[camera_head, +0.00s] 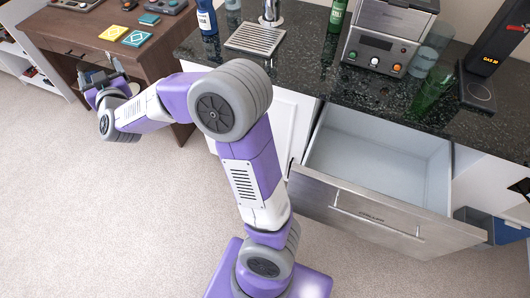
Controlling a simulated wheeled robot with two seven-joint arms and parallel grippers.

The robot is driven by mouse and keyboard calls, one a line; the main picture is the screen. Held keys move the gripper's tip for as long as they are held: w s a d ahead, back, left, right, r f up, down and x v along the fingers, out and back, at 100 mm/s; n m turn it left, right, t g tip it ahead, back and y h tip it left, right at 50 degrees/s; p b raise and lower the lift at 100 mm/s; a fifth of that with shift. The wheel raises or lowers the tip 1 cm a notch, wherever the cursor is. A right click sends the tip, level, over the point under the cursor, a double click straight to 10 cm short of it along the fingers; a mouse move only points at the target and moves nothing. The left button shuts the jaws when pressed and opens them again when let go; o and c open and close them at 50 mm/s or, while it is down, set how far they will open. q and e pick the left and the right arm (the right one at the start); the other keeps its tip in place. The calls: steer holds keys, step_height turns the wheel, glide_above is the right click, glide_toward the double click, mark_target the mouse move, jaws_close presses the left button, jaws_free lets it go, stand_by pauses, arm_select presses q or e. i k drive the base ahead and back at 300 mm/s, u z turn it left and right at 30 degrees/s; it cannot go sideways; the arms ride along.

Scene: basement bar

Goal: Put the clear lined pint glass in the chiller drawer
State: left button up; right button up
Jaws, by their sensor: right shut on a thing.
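The chiller drawer (379,207) is pulled out below the dark counter. Its pale inside (378,160) looks empty. My right gripper (100,80) is far left, at the right part of the wooden desk, well away from the drawer. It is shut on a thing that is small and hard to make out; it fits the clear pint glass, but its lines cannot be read. A greyish see-through glass (432,48) and a green see-through glass (432,92) stand on the counter at the right. My left gripper is out of view.
The wooden desk (110,22) carries coloured flat boxes (138,38) and dark devices. The counter (310,72) holds a blue bottle (206,18), drip grate (255,38), tap, green bottle (337,14), steel machine (385,40) and black device (490,60). The carpet (100,210) is clear.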

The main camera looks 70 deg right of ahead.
mark_target(380, 183)
steer(key=i, duration=0.35)
steer(key=z, duration=3.1)
steer(key=i, duration=0.5)
steer(key=z, duration=0.25)
